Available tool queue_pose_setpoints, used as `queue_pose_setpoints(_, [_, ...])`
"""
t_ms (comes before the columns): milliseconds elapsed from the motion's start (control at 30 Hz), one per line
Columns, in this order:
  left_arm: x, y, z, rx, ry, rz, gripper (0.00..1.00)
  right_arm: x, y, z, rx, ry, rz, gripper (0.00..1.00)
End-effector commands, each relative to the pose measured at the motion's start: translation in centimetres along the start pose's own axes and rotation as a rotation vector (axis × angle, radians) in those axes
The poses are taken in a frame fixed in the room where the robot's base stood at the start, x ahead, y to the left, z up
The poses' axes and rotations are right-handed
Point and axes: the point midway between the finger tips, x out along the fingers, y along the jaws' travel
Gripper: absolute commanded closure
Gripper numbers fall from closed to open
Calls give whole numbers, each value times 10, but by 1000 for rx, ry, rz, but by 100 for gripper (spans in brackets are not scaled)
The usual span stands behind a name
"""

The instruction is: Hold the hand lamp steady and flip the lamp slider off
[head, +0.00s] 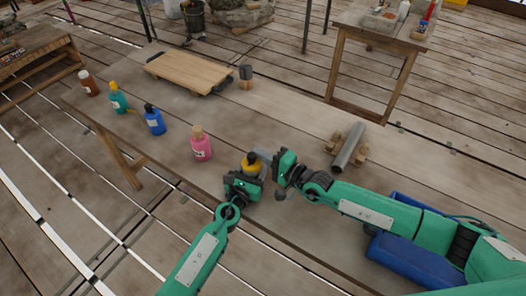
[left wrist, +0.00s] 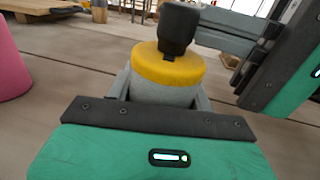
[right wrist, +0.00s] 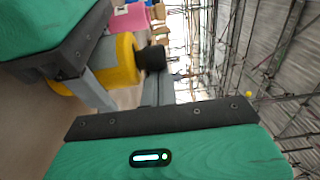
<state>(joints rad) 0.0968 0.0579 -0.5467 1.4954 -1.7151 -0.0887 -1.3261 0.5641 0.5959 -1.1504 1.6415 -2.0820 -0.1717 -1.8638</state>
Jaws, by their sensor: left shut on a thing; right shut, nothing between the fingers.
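The hand lamp (head: 251,166) appears as a short round body, grey below with a yellow band and a black upright top. It stands upright at the near edge of the workbench, between the fingers of my left gripper (head: 246,175). The left wrist view shows its yellow band (left wrist: 168,66) and black top clearly. My right gripper (head: 268,160) is shut and empty, just right of the lamp, its fingertips close to the black top. In the right wrist view the lamp (right wrist: 124,60) lies beside the shut fingers. I cannot tell whether they touch, and I cannot make out the slider's position.
Pink (head: 201,145), blue (head: 154,120), teal (head: 119,98) and brown (head: 88,83) bottles stand left on the workbench (head: 250,115). A wooden board (head: 188,72) lies at the back. A grey tube (head: 348,148) rests on wooden blocks to the right. The middle is clear.

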Motion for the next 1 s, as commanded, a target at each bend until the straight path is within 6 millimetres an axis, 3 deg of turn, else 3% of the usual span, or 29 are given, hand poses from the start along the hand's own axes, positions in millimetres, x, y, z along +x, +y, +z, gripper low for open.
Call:
queue_pose_setpoints(133, [0, 0, 0, 0, 1, 0, 74, -1, 0, 13, 4, -2, -1, 100])
queue_pose_setpoints(600, [0, 0, 0, 0, 1, 0, 74, -1, -1, 15, 1, -2, -2, 100])
queue_pose_setpoints(767, [0, 0, 0, 0, 1, -1, 74, 2, -1, 8, -1, -3, -1, 100])
queue_pose_setpoints(1000, [0, 0, 0, 0, 0, 0, 74, 10, -1, -18, -5, 0, 0, 100])
